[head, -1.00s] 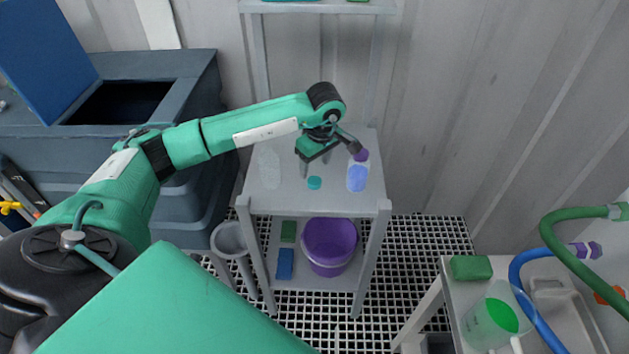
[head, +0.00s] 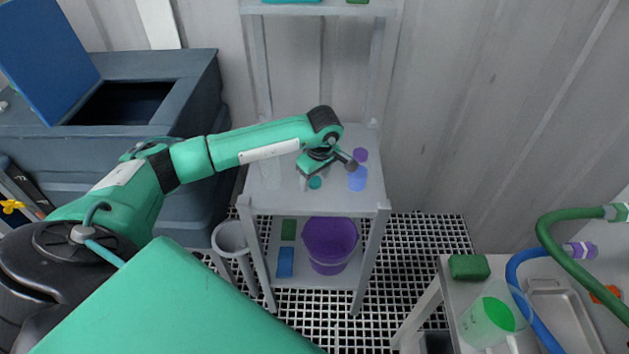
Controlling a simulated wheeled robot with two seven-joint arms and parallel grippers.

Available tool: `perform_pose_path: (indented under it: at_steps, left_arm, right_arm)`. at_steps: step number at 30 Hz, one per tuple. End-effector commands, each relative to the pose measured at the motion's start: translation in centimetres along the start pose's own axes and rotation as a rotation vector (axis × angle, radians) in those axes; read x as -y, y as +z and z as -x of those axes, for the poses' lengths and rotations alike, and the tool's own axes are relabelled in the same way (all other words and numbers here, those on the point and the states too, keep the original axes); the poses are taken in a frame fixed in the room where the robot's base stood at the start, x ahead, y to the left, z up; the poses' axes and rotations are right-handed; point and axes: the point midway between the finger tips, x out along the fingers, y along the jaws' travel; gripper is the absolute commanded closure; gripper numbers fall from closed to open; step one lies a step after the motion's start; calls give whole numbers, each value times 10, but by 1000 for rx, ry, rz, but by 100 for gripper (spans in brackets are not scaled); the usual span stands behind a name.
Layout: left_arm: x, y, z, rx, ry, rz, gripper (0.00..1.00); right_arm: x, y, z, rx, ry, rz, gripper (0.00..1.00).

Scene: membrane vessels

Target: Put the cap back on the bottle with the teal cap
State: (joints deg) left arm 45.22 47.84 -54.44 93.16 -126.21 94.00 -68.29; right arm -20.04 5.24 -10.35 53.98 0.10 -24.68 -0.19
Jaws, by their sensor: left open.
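The teal cap (head: 315,182) lies on the top board of the grey shelf (head: 340,202). My left gripper (head: 309,181) is open and low over the board, with its fingers at the teal cap; I cannot tell whether they touch it. A pale, clear bottle (head: 268,172) without a visible cap stands at the left of the board, partly behind my arm. A bottle with blue contents (head: 357,180) and a purple cap (head: 360,154) stands to the right of the gripper. My right gripper is not in view.
Below are a purple bucket (head: 330,243), a green block (head: 288,230) and a blue block (head: 285,262). At the lower right, a table holds a green sponge (head: 469,267), a jug (head: 492,319) and hoses (head: 570,259).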

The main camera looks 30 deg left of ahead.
Motion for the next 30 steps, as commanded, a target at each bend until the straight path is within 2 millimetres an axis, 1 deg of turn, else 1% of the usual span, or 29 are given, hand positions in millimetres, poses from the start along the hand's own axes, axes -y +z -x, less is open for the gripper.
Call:
perform_pose_path:
  at_steps: [5,6,8,9,11,12,13,14,23,26,30]
  left_arm:
    - [0,0,0,0,0,0,39]
    - [0,0,0,0,0,0,47]
    - [0,0,0,0,0,0,59]
    - [0,0,0,0,0,0,67]
    - [0,0,0,0,0,0,79]
    - [0,0,0,0,0,0,86]
    - [0,0,0,0,0,0,87]
    - [0,0,0,0,0,0,90]
    - [0,-1,4,-1,0,1,90]
    - [0,-2,11,-1,1,1,90]
    - [-1,-6,31,-2,4,1,90]
  right_arm:
    - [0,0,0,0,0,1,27]
    - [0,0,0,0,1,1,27]
    - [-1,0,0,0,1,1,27]
    - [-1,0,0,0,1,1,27]
    - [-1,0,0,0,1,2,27]
    - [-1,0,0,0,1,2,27]
    - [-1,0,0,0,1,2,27]
    - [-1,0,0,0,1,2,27]
    - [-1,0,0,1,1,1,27]
    - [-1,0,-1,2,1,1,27]
    - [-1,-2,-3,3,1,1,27]
